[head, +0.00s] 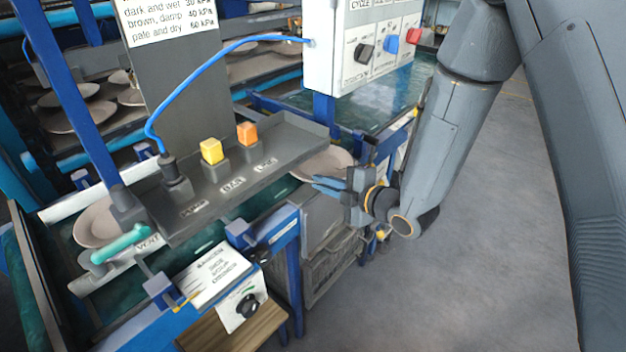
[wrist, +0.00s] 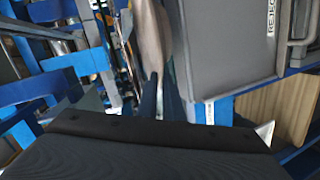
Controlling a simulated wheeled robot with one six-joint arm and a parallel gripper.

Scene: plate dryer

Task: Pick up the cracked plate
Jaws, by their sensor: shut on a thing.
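A pale plate (head: 322,165) is at the tips of my gripper (head: 322,184), beside the right end of the grey control tray. In the wrist view the plate (wrist: 152,38) shows nearly edge-on, and its rim runs down between the two blue fingers of my gripper (wrist: 160,92). My gripper is shut on this plate. No crack can be made out on the part that shows; the tray hides some of it in the head view. Another pale plate (head: 97,224) lies at the left, partly behind a post and the teal handle.
A grey bin (head: 322,212) stands just below my gripper; its labelled wall (wrist: 235,55) fills the right of the wrist view. The control tray (head: 245,178), a hanging switch box (head: 345,60) and a blue hose (head: 185,88) are close by. Racks at the back hold several plates. The right floor is clear.

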